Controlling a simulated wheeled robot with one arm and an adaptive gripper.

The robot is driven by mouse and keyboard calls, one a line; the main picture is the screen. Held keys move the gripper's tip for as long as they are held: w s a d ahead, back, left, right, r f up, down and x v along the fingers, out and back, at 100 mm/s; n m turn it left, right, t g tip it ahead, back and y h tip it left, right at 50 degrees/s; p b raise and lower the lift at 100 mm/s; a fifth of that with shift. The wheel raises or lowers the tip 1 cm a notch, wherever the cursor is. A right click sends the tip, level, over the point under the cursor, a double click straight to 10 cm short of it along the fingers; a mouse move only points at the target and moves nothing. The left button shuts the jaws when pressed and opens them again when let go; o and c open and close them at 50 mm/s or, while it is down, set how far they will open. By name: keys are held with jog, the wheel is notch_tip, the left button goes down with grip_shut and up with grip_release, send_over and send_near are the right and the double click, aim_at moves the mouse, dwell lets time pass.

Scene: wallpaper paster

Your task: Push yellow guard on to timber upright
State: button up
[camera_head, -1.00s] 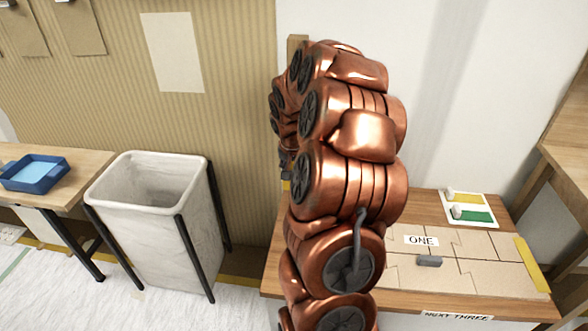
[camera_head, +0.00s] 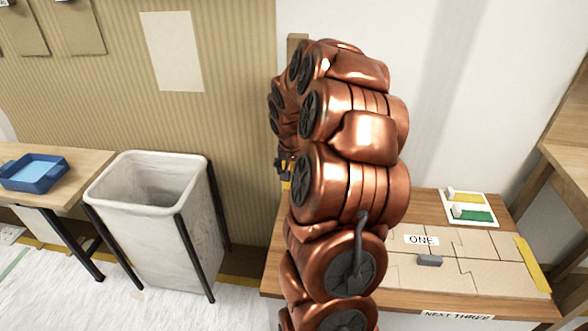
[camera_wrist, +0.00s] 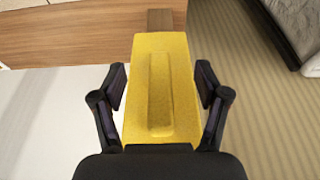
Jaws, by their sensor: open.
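The yellow guard (camera_wrist: 160,70) is a long plate with a raised middle strip. In the wrist view it lies between the two dark fingers of my gripper (camera_wrist: 161,84), which is open with a visible gap on each side. A brown timber strip (camera_wrist: 160,20), apparently the timber upright, shows just beyond the guard's far end. In the head view the top of the timber upright (camera_head: 297,42) rises behind my arm against the wall. A small part of my gripper (camera_head: 283,167) and a sliver of yellow (camera_head: 286,185) show left of my arm; the rest is hidden.
A wooden table (camera_head: 275,285) with joined boards and a yellow strip (camera_head: 533,264) stands at the right. A bin (camera_head: 150,200) in a black frame stands left of my arm. A blue tray (camera_head: 35,173) sits on another table. Striped wallpaper (camera_head: 235,130) covers the wall behind.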

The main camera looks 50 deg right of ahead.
jog(key=s+a+b, duration=0.3)
jog(key=a, duration=0.2)
jog(key=shift+s+a, duration=0.15)
jog(key=shift+s, duration=0.2)
dwell(0.6)
dwell(0.5)
jog(key=s+a+r+n+y, duration=0.1)
jog(key=s+a+r+n, duration=0.15)
jog(key=a, duration=0.85)
jog(key=s+a+n+g+y, duration=0.2)
jog(key=s+a+n+g, duration=0.5)
jog(key=s+a, duration=1.25)
notch_tip(320, 180, up, 25)
jog(key=n+t+p, duration=0.1)
jog(key=t+p, duration=0.2)
jog(key=p, duration=1.9)
jog(key=shift+s+a+p, duration=0.2)
jog(key=shift+s+p, duration=0.05)
jog(key=shift+p, duration=0.15)
jog(key=shift+f+n, duration=0.15)
jog(key=shift+n, duration=0.1)
